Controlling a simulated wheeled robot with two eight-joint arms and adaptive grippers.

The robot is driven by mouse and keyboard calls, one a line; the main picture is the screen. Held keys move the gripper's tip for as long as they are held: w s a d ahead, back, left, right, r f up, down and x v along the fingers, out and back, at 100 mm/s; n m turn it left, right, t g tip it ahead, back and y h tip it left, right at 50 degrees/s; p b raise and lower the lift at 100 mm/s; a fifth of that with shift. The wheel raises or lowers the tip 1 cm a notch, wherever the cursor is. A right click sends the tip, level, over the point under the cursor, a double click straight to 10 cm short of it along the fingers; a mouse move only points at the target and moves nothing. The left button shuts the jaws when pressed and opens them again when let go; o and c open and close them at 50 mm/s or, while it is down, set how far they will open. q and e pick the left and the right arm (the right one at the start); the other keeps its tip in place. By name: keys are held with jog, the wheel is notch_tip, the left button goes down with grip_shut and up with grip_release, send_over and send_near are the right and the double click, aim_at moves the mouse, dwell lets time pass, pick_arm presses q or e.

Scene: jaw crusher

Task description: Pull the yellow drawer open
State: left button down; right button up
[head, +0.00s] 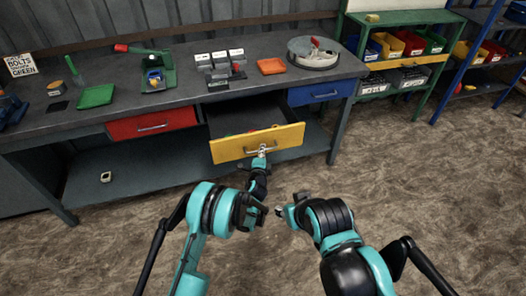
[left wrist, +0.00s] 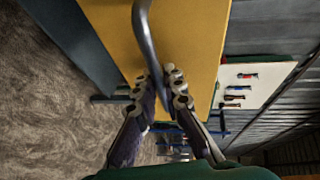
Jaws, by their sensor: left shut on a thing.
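The yellow drawer (head: 230,149) stands pulled out from under the workbench, with its inside partly visible and some small coloured things in it. My left gripper (head: 262,152) is at the middle of its front, shut on the metal drawer handle (head: 251,151). In the left wrist view the curved grey handle (left wrist: 147,35) passes between the two fingertips (left wrist: 160,88), with the yellow drawer front (left wrist: 200,40) behind it. My right gripper (head: 284,211) is low in front of the bench, apart from the drawer; its jaws are too small to judge.
A red drawer (head: 152,124) and a blue drawer (head: 320,92) flank the yellow one, both closed. The workbench top (head: 190,88) holds trays and tools. A green shelf rack (head: 428,100) with coloured bins stands at the right. The floor before the bench is clear.

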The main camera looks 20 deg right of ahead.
pick_arm(q)
jog(key=c, duration=1.6)
grip_release()
jog(key=v, duration=0.7)
jog(key=shift+s, duration=0.25)
jog(key=shift+a, duration=0.1)
